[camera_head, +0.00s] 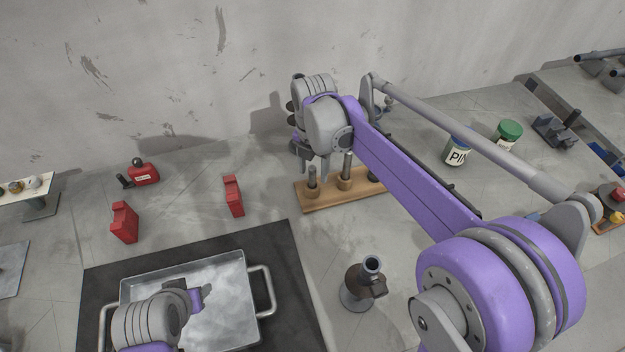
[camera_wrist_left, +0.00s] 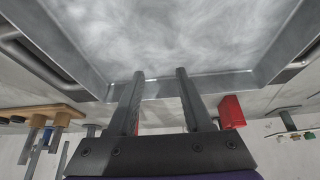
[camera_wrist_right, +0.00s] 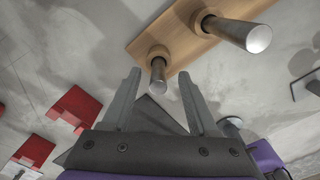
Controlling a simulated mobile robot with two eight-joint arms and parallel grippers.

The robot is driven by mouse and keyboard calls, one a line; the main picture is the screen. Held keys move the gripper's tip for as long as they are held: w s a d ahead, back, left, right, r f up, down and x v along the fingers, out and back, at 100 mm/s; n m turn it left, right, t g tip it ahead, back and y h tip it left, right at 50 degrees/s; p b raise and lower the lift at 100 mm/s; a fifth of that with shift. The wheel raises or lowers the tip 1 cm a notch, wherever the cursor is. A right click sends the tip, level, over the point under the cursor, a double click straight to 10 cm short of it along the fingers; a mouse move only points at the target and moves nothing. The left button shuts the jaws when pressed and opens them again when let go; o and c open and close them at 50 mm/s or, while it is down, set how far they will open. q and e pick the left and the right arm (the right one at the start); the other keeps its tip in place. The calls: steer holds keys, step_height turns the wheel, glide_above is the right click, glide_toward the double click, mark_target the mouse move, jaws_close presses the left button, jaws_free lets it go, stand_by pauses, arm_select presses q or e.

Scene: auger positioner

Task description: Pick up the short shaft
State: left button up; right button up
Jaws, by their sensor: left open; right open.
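The short shaft (camera_head: 312,182) stands upright in a collar at the left end of a wooden rack (camera_head: 320,204). A taller shaft (camera_head: 347,165) stands to its right. My right gripper (camera_head: 315,168) is open above and around the short shaft's top in the head view. In the right wrist view the short shaft (camera_wrist_right: 158,74) shows between the open fingertips (camera_wrist_right: 160,72), with the taller shaft (camera_wrist_right: 238,34) to the right. I cannot tell whether the fingers touch it. My left gripper (camera_wrist_left: 160,74) is open and empty over the metal tray (camera_wrist_left: 85,60).
A dark spouted vessel (camera_head: 364,284) stands in front of the rack. A jar (camera_head: 458,150) stands farther right.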

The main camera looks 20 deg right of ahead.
mark_target(312, 177)
step_height(312, 177, down, 3)
steer(key=shift+a+f, duration=0.1)
steer(key=shift+c, duration=0.3)
jaws_close()
stand_by(1.2)
